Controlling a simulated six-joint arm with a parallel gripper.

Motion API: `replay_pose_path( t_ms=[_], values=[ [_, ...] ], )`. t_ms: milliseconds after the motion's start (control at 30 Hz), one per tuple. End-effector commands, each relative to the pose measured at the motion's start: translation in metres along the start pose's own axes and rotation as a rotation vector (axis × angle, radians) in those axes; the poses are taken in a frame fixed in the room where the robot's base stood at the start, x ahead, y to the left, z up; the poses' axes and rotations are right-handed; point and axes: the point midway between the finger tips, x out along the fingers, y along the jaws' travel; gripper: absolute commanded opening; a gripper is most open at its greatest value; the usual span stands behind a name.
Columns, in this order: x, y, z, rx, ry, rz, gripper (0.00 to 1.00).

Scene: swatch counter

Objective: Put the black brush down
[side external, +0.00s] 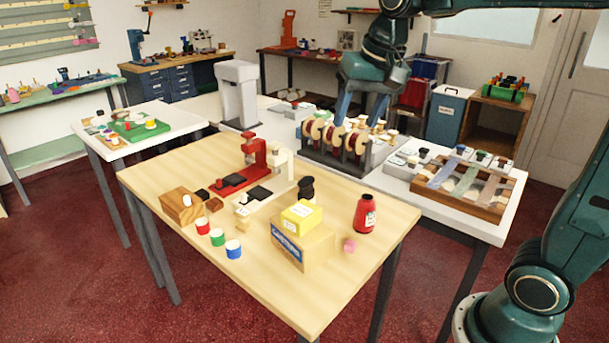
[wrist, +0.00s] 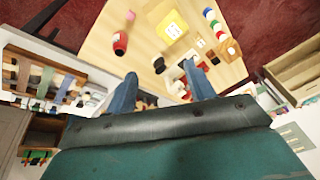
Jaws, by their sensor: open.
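My gripper (side external: 362,112) is above the rack of red and cream discs (side external: 337,142), with its two blue fingers spread. In the wrist view, my gripper (wrist: 161,92) shows the same spread fingers, and I see nothing held between them. I cannot pick out the black brush with certainty. A small black-topped piece (side external: 423,154) stands in a row of small coloured-topped pieces at the right. A dark upright object (side external: 306,188) stands on the wooden table (side external: 345,290); a similar dark shape (wrist: 158,65) shows in the wrist view. Neither is clearly a brush.
On the wooden table are a yellow box (side external: 301,216) on a carton, a red bottle (side external: 364,214), a red press (side external: 254,152) and several small pots.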

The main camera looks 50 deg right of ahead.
Motion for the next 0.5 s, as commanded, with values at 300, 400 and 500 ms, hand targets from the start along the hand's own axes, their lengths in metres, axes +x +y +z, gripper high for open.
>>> replay_pose_path(
  t_ms=[300, 400, 500],
  values=[
    [-0.017, 0.025, 0.079, -0.237, 0.068, -0.043, 0.54],
    [-0.017, 0.033, 0.103, -0.312, 0.090, -0.055, 0.54],
    [-0.014, 0.043, 0.125, -0.384, 0.112, -0.065, 0.54]
  ],
)
